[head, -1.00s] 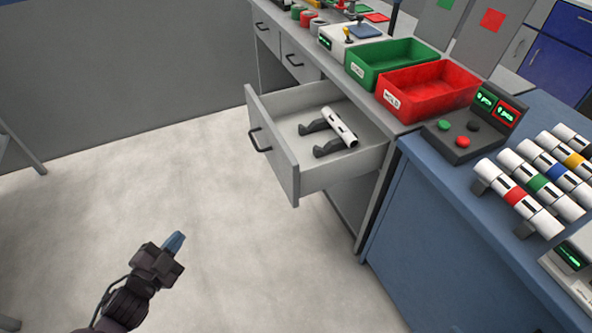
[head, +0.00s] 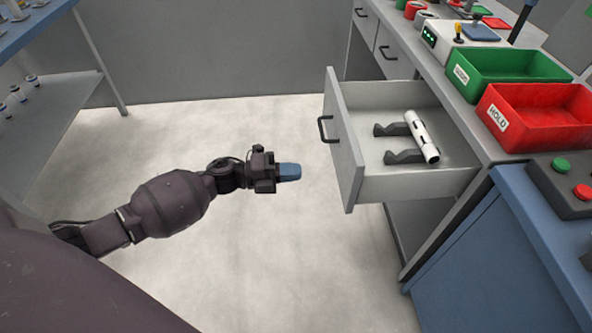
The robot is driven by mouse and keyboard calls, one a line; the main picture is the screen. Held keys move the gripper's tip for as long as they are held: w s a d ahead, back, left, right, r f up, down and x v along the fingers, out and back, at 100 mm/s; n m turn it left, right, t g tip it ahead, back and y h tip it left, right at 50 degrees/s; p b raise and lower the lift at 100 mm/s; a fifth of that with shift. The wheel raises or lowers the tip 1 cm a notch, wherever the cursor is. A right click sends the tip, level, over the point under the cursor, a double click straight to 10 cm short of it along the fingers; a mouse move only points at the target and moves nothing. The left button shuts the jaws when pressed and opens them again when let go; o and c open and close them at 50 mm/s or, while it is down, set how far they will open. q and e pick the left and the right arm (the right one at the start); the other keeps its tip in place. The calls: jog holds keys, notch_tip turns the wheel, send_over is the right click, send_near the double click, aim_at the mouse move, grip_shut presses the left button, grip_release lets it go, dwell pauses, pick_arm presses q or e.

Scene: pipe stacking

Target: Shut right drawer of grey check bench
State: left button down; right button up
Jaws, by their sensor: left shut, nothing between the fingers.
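The right drawer (head: 347,165) of the grey check bench (head: 448,118) stands pulled open in the head view, with its dark handle (head: 325,129) on the front panel facing left. Inside it a white pipe (head: 421,137) with dark marks rests on two dark cradles (head: 404,156). My left gripper (head: 289,172) is shut and empty, its blue fingertips pointing right toward the drawer front. A gap separates the fingertips from the panel, and they appear lower in the picture than the handle. My right gripper is out of view.
A green bin (head: 505,76) and a red bin (head: 540,118) labelled HOLD sit on the bench top. A blue bench (head: 490,255) adjoins at the lower right. Shelving (head: 60,110) stands at the left. The floor (head: 255,245) between is clear.

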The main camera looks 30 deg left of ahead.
aim_at(348, 169)
pick_arm(q)
jog(key=b+x, duration=0.1)
jog(key=x, duration=0.9)
jog(key=shift+w+d+f, duration=0.15)
jog(key=shift+w+d, duration=0.2)
jog(key=shift+d, duration=0.1)
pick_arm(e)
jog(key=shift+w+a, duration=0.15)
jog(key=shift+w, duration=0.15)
pick_arm(q)
jog(key=shift+d, duration=0.1)
